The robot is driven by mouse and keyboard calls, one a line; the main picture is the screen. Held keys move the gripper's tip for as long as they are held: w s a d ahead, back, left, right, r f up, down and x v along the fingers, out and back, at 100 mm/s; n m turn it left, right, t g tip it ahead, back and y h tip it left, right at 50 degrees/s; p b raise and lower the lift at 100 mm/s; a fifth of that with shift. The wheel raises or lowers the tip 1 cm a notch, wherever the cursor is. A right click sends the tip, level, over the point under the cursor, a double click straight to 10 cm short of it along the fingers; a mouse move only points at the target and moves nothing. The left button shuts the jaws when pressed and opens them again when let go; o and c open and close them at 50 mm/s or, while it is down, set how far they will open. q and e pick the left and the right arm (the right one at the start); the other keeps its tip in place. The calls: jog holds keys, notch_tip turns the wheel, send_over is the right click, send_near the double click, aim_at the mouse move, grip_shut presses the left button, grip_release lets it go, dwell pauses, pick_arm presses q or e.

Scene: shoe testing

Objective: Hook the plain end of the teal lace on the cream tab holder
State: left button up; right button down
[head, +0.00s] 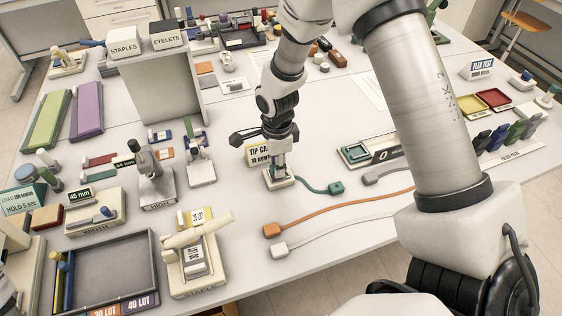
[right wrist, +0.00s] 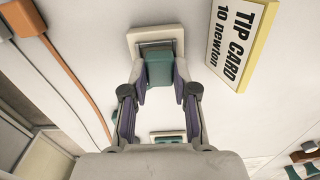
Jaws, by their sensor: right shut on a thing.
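My right gripper (head: 279,168) reaches down over the cream tab holder (head: 272,184), behind the loose ends of the other laces. In the right wrist view, my right gripper (right wrist: 160,85) is shut on a teal block-like end of the teal lace (right wrist: 160,68). That end overlaps the cream tab holder's plate (right wrist: 133,42); whether it is hooked or only above cannot be told. In the head view, the teal lace (head: 315,188) curves from beside the holder to a teal block on the right. My left gripper does not show.
The tip card (head: 258,154) stands just behind the holder. An orange lace (head: 325,218) and a white lace (head: 335,232) lie in front and to the right. A stapler-like press (head: 200,260) stands front left. Bare table lies between the press and the orange lace.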

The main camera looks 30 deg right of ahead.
jog(key=shift+s+d+f, duration=0.1)
jog(key=shift+f+b, duration=0.3)
jog(key=shift+f, duration=0.1)
dwell(0.4)
jog(key=shift+s+f, duration=0.35)
jog(key=c, duration=0.8)
grip_release()
jog(key=shift+w+f, duration=0.1)
jog(key=shift+w, duration=0.25)
jog(key=shift+r, duration=0.2)
